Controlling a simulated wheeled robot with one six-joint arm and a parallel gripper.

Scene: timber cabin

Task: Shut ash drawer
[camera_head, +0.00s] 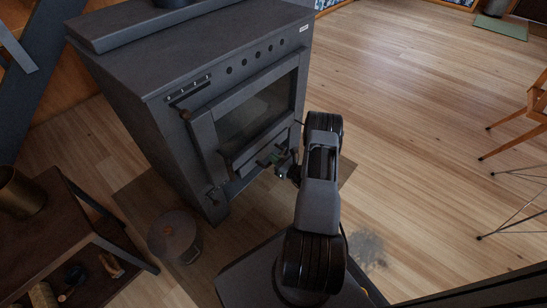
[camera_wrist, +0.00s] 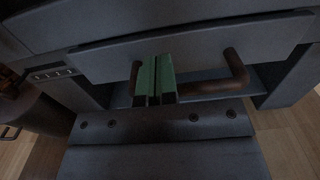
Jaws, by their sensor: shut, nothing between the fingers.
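The ash drawer front is a long dark grey panel (camera_wrist: 200,48) low on the stove, crossing the upper part of the wrist view. In the head view it shows below the glass door (camera_head: 263,141). A rusty brown bar handle (camera_wrist: 237,68) sticks out from it. My gripper's green fingers (camera_wrist: 154,80) are together and empty, in front of the drawer front and overlapping the handle's left half. I cannot tell whether they touch it. In the head view my gripper (camera_head: 275,157) is at the stove's lower front, partly hidden by my arm. How far out the drawer stands is unclear.
The dark stove (camera_head: 150,120) has a glass door (camera_head: 255,112) above. A round metal container (camera_head: 174,238) stands on the floor left of my arm. A low wooden shelf (camera_head: 75,215) is at the left. Chair legs (camera_head: 515,130) are at the right. The wooden floor between is open.

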